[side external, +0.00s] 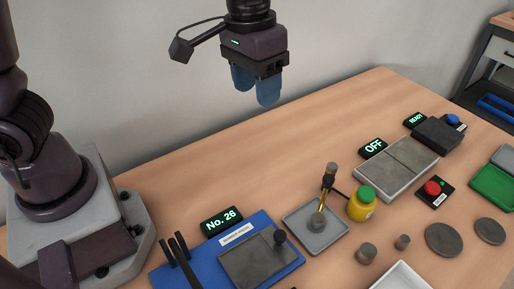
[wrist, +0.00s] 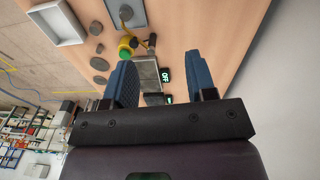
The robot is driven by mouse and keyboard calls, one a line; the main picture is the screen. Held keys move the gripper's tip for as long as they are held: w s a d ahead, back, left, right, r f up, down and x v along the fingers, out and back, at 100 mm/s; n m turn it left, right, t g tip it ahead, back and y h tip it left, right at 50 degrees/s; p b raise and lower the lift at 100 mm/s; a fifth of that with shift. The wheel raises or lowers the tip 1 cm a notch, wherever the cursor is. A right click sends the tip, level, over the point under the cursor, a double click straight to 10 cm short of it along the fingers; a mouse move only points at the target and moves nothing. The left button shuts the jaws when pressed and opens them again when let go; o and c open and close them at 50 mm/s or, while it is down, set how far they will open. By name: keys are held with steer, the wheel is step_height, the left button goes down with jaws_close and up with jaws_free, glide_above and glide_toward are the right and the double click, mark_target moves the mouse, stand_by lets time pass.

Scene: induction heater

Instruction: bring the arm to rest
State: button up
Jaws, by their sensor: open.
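My gripper (side external: 256,88) hangs high above the back edge of the wooden table (side external: 290,135), with its blue fingers pointing down. In the wrist view my gripper (wrist: 163,86) shows its two blue fingers spread apart with nothing between them. It is open and empty and touches nothing. The wall is close behind it in the side external view.
The table's back left is clear.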

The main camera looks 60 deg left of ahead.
steer(key=s+a+r+t, duration=0.5)
steer(key=s+a+r, duration=0.2)
steer(key=s+a, duration=0.3)
steer(key=s, duration=0.3)
steer(key=shift+s+m+y, duration=0.25)
steer(key=shift+m+y, duration=0.05)
steer(key=shift+y, duration=0.1)
steer(key=shift+c, duration=0.4)
stand_by(1.4)
